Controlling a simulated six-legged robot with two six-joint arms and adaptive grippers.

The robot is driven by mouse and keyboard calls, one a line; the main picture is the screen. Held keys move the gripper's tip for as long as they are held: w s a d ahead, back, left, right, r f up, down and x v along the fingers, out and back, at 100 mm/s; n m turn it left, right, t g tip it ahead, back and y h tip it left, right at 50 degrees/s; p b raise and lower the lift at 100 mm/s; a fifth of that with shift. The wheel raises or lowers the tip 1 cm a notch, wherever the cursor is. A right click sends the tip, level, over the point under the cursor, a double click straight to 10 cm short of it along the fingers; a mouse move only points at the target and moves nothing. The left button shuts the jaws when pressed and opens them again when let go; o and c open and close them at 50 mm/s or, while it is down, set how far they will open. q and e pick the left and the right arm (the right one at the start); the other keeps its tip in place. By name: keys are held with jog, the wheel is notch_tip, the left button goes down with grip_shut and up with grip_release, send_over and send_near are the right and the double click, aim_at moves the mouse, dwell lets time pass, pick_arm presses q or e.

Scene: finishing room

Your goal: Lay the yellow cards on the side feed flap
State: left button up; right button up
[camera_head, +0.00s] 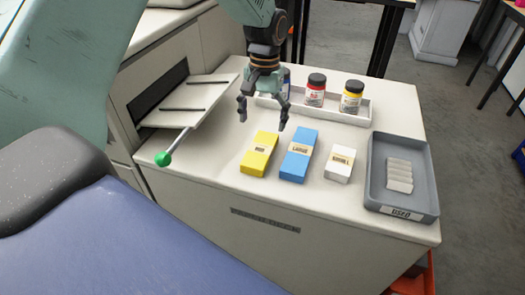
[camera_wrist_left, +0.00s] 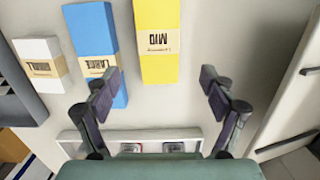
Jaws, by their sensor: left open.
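The yellow cards (camera_head: 259,154) are a banded stack lying on the white cabinet top, left of the blue stack. They also show at the top of the left wrist view (camera_wrist_left: 158,42), with a pale band marked MID. The side feed flap (camera_head: 190,101) is a light sloping plate with two dark rails, at the left by a dark slot. My left gripper (camera_head: 262,112) is open and empty. It hangs above the cabinet top, behind the yellow cards and right of the flap. In the left wrist view its fingers (camera_wrist_left: 160,92) are spread apart. My right gripper is not seen.
A blue stack (camera_head: 298,155) and a smaller white stack (camera_head: 339,163) lie right of the yellow one. A grey tray (camera_head: 430,208) with pale cards stands at the right. A white rack (camera_head: 355,117) holds ink bottles behind. A green-knobbed lever (camera_head: 164,158) sticks out below the flap.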

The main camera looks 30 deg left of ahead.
aim_at(260, 157)
pick_arm(q)
jog(key=f, duration=0.2)
jog(key=s+f, duration=0.1)
jog(key=shift+a, duration=0.25)
jog(key=f, duration=0.1)
jog(key=d+f+b, duration=0.1)
jog(key=s+f, duration=0.1)
jog(key=f, duration=0.1)
jog(key=shift+d, duration=0.2)
jog(key=shift+a+f, duration=0.25)
jog(key=shift+f, duration=0.25)
jog(key=shift+d+r, duration=0.15)
jog(key=shift+d, duration=0.05)
jog(key=c, duration=0.3)
jog(key=shift+a, duration=0.15)
jog(key=c, duration=1.1)
jog(key=shift+c, duration=0.6)
